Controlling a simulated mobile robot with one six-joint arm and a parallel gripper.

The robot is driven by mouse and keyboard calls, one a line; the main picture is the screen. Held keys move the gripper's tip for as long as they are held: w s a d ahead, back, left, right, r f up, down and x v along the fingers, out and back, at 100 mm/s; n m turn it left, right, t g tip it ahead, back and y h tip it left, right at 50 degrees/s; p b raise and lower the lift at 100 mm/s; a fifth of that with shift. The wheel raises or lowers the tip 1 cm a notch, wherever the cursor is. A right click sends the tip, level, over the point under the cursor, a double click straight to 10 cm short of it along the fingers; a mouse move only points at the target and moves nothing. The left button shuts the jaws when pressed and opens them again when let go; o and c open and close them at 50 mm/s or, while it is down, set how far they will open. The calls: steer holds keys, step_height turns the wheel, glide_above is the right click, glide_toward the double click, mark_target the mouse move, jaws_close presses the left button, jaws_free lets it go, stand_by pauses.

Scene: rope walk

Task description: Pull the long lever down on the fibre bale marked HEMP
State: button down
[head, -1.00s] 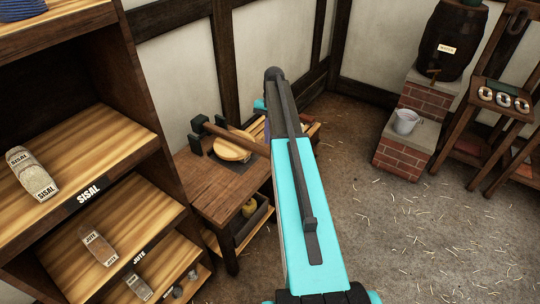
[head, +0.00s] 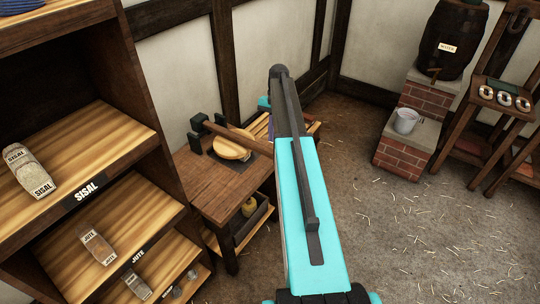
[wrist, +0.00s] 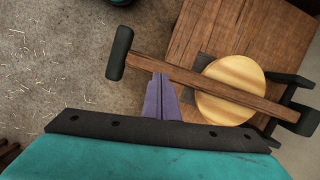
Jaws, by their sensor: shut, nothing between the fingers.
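A long wooden lever (wrist: 222,88) with a dark grip (wrist: 119,53) at its free end crosses a small wooden table in the wrist view. Its other end sits in a dark bracket (wrist: 298,95). It passes over a pale round disc (wrist: 230,90). In the head view the lever (head: 235,138) runs from the bracket to behind my arm, which hides its grip. My gripper (wrist: 160,77) has purple fingers, shut and empty. Their tips overlap the lever between grip and disc; I cannot tell whether they touch it. No HEMP marking shows.
A shelf at left holds bales marked SISAL (head: 30,172) and JUTE (head: 97,245). The table (head: 200,185) stands against the wall. A barrel marked WATER (head: 452,35), brick steps (head: 400,155) and a wooden rack (head: 495,120) stand at right. The straw-strewn floor (head: 400,240) is clear.

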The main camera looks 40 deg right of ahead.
mark_target(270, 150)
steer(key=shift+b+x, duration=1.5)
steer(key=shift+x, duration=1.15)
steer(key=shift+s+a+f, duration=0.1)
steer(key=shift+s, duration=0.05)
